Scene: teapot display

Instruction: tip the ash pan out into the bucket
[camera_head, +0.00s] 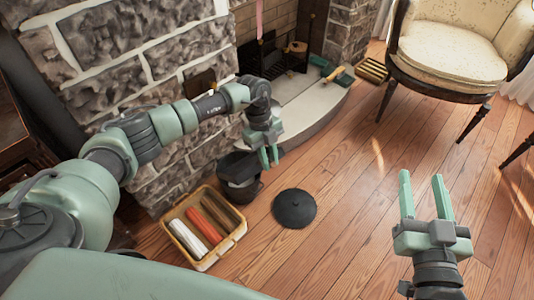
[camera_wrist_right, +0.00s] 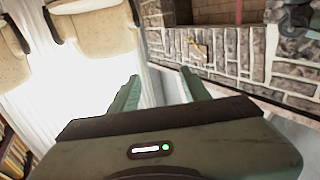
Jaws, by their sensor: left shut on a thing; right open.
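My left gripper (camera_head: 269,157) is shut, with its fingers pointing down beside a dark pan (camera_head: 237,165), which looks like the ash pan in its grip. The fingers' contact with the pan is too small to make out. The pan is at the top of a black bucket (camera_head: 241,191) on the wood floor, and the bucket's inside is hidden. I cannot tell how far the pan is tilted or whether ash is in it. My right gripper (camera_head: 424,193) is open and empty over the floor at the right; its fingers also show in the right wrist view (camera_wrist_right: 160,90).
A round black lid (camera_head: 294,209) lies on the floor right of the bucket. A yellow crate (camera_head: 204,262) with rolled items stands in front. Behind are the stone hearth (camera_head: 317,108) and fireplace grate (camera_head: 285,60). A cream chair (camera_head: 450,55) stands back right. Floor between is clear.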

